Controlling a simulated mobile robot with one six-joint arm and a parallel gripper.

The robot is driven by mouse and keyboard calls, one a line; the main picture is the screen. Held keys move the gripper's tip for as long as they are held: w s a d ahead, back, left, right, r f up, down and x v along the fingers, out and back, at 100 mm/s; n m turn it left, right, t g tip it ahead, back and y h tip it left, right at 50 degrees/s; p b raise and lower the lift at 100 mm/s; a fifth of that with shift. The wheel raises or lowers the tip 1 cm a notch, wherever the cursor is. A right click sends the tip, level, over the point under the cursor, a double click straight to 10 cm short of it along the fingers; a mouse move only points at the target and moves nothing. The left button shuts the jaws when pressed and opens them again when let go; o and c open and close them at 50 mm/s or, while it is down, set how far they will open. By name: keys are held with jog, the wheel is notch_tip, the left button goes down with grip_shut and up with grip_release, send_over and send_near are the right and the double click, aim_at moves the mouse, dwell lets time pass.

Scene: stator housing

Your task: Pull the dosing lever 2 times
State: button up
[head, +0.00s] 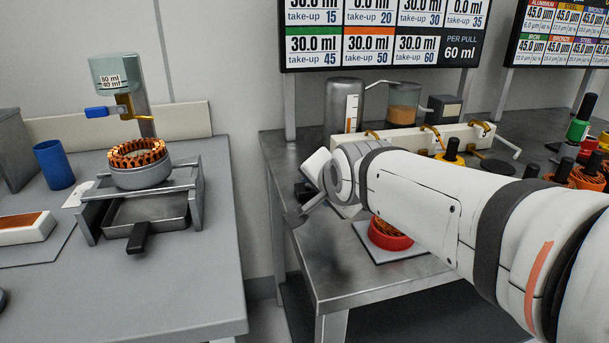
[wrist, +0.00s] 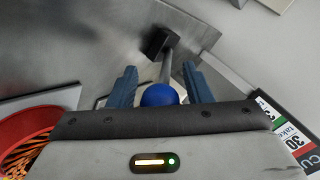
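The dosing lever is seen in the wrist view as a blue ball knob (wrist: 159,95) on a grey rod (wrist: 167,66) that runs from a dark block (wrist: 159,42). My gripper (wrist: 162,85) is open, with one finger on each side of the knob and a visible gap to both. I cannot tell how deep the knob sits between the fingers. In the head view my gripper (head: 299,204) is at the left edge of the right bench (head: 345,270), and the lever is hidden there behind it.
A red ring with copper windings (head: 389,234) sits on a pale plate on the right bench; it also shows in the wrist view (wrist: 25,135). Display boards (head: 380,38) stand behind. A grey bench (head: 130,285) with a stator under a dispenser (head: 116,75) is on the left.

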jog(key=shift+o, duration=0.2)
jog(key=shift+r, duration=0.1)
notch_tip(320, 180, up, 10)
jog(key=p, duration=0.3)
